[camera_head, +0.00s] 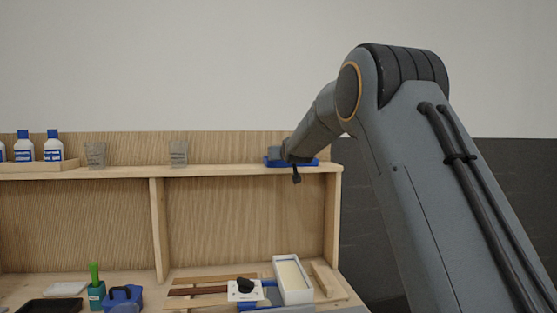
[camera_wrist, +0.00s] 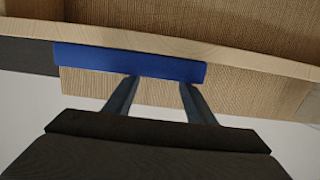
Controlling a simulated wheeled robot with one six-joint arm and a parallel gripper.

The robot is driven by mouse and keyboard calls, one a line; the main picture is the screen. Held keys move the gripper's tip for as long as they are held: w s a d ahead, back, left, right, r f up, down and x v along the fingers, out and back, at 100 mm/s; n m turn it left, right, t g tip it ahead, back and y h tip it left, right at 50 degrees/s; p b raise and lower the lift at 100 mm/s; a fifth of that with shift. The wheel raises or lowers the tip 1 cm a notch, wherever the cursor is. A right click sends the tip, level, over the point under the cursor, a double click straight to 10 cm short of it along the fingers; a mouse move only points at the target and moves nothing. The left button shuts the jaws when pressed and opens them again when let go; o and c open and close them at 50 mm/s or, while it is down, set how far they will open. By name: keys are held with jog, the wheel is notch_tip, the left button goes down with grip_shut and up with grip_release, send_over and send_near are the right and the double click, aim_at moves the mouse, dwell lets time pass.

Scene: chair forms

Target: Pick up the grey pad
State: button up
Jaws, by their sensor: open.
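I cannot pick out a grey pad for certain in either view. A flat blue piece (camera_head: 312,163) lies on the right end of the upper shelf. My gripper (camera_head: 292,165) is at that shelf end, overlapping the blue piece in the head view. In the wrist view the blue piece (camera_wrist: 130,62) shows as a long strip along the shelf edge. My gripper's fingers (camera_wrist: 158,84) are apart with nothing visible between them, their tips at the strip's edge. I cannot tell whether they touch it. Anything lying on the blue piece is hidden.
The wooden shelf (camera_head: 240,170) also holds two grey translucent cups (camera_head: 178,152) and white bottles with blue caps (camera_head: 53,146).

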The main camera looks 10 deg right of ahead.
jog(key=w+p, duration=0.2)
jog(key=w, duration=0.1)
jog(key=shift+w+a+f, duration=0.15)
jog(key=shift+w+f, duration=0.05)
jog(key=shift+w+f+p, duration=0.2)
jog(key=shift+w+p, duration=0.35)
jog(key=shift+w, duration=0.3)
jog(key=c, duration=0.7)
